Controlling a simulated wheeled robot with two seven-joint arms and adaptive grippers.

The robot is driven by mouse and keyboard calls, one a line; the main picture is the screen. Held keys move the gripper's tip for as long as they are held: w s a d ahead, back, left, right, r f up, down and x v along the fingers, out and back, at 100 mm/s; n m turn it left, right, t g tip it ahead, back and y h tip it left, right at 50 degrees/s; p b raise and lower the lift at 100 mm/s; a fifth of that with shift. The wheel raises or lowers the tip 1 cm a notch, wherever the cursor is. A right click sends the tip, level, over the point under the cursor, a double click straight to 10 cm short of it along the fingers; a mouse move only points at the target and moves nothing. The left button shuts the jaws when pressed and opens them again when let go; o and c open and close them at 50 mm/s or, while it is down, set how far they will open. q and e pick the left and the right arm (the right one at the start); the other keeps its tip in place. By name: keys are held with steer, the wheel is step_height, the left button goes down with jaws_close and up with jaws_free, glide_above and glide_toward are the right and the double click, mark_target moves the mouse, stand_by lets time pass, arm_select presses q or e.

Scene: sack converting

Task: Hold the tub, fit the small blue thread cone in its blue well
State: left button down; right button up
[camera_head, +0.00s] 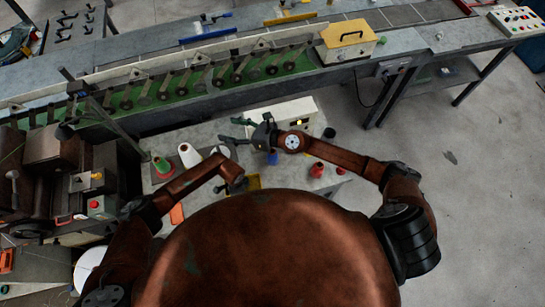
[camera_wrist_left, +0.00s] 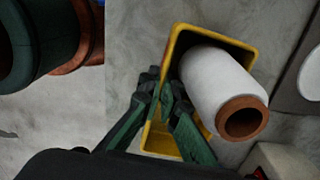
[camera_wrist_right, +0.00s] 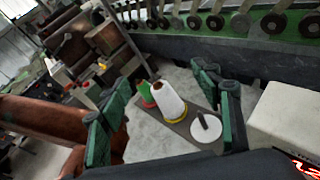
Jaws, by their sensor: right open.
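A small blue item (camera_head: 272,158), which looks like the blue thread cone, stands on the grey bench below my right forearm; it is partly covered. My right gripper (camera_head: 236,131) is open and empty, left of its wrist over the bench; its spread green fingers also show in the right wrist view (camera_wrist_right: 165,110). The yellow tub (camera_head: 254,180) is mostly hidden by my left arm. In the left wrist view, my left gripper (camera_wrist_left: 163,90) has its fingers together on the tub's side wall. A white spool with a brown core (camera_wrist_left: 222,95) lies tilted in the tub. I cannot make out a blue well.
A white cone (camera_head: 189,155) and a green-and-red cone (camera_head: 162,167) stand at the bench's left. A red cone (camera_head: 316,170) and a black item (camera_head: 329,132) are at the right. A white box (camera_head: 300,112) stands behind my right wrist. The conveyor lies beyond.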

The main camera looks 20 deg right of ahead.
steer(key=w+d+r+m+t, duration=0.2)
steer(key=w+r+m+t, duration=0.1)
steer(key=r+t, duration=0.15)
steer(key=w+d+f+m+t+h, duration=0.1)
steer(key=w+d+m+t+h, duration=0.1)
steer(key=w+d+m+h, duration=0.35)
steer(key=m+g+h, duration=0.2)
steer(key=g+h, duration=0.5)
steer(key=g, duration=0.3)
glide_toward(273, 156)
steer(key=w, duration=0.1)
steer(key=shift+x, duration=6.05)
steer(key=shift+d, duration=0.1)
steer(key=shift+c, duration=0.5)
jaws_close()
